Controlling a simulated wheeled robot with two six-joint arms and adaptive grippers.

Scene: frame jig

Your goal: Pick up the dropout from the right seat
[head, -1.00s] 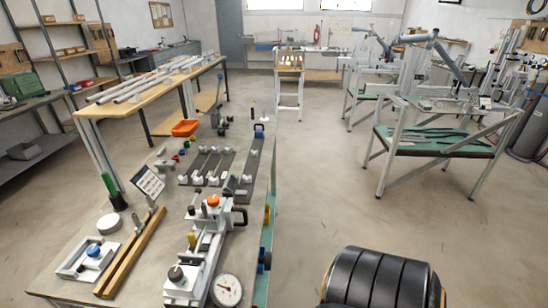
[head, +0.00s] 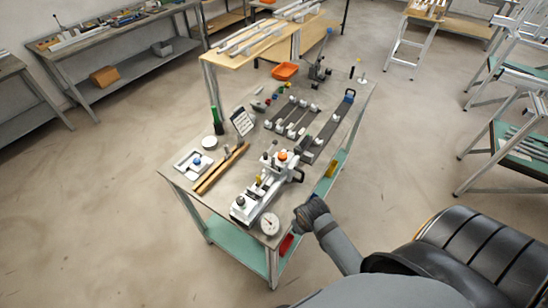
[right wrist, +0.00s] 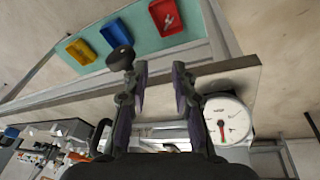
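The jig (head: 258,195), a light metal fixture with an orange knob, stands on the near end of the grey bench. I cannot make out the dropout or tell the right seat apart; they are too small or hidden. My right gripper (head: 307,212) is beside the bench's right edge, right of the jig and apart from it. In the right wrist view my right gripper (right wrist: 160,75) is open, its fingers apart with nothing between them. My left gripper is not in view.
A round dial gauge (head: 270,224) sits at the bench's near corner; it also shows in the right wrist view (right wrist: 228,121). Wooden bars (head: 221,169) lie left of the jig. Coloured bins, one red (right wrist: 166,17), sit on the green lower shelf (right wrist: 145,35).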

